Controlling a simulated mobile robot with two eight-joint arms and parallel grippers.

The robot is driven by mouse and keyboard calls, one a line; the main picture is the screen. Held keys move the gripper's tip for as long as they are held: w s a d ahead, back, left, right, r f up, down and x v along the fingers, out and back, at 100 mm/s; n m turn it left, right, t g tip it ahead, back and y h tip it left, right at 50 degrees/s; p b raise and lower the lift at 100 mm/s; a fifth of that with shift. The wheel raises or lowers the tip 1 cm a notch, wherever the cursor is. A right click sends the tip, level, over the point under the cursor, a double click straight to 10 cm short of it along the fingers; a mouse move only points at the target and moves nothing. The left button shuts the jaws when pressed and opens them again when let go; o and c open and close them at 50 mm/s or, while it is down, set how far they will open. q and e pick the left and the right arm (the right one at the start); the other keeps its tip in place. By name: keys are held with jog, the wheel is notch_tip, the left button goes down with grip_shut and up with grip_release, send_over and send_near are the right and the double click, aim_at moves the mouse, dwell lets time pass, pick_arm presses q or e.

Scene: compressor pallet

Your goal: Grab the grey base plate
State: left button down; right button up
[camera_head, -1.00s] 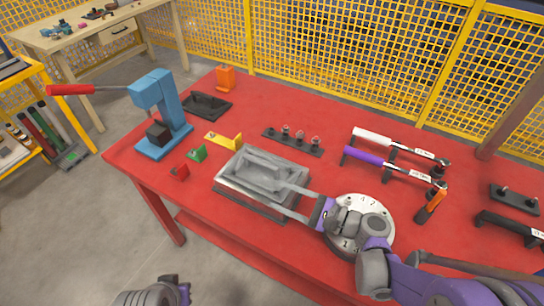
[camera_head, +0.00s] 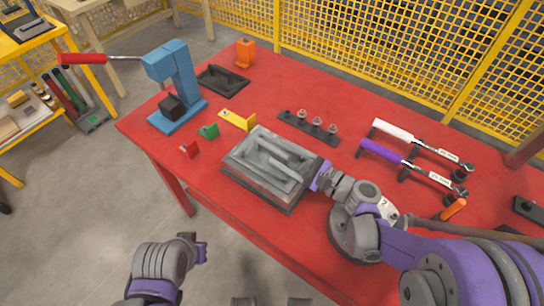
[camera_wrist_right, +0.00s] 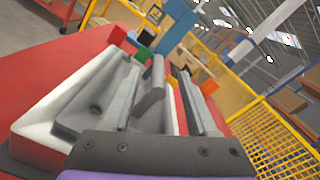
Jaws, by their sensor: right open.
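The grey base plate (camera_head: 240,176), a rectangular block with a raised middle, lies near the front edge of the red table. It also fills the lower left of the right wrist view (camera_wrist_right: 45,118). My right gripper (camera_head: 276,156) is open, its two long grey fingers reaching over the top of the plate. In the wrist view the fingers (camera_wrist_right: 155,88) lie either side of a raised grey bar. I cannot tell whether they touch it. My left gripper (camera_head: 197,248) is low in front of the table, away from the plate; its jaw opening is unclear.
A blue press (camera_head: 175,85) with a red handle stands at the table's left. Red, green (camera_head: 208,131) and yellow (camera_head: 240,120) small parts lie left of the plate. A bolt rack (camera_head: 309,127) and two torque wrenches (camera_head: 400,155) lie behind and right. A round disc (camera_head: 345,235) is under my right arm.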

aim_at(272, 147)
jog(key=x, duration=0.4)
jog(key=shift+a+f, duration=0.1)
jog(key=shift+f, duration=0.05)
grip_shut()
jog(key=shift+s, duration=0.1)
dwell(1.1)
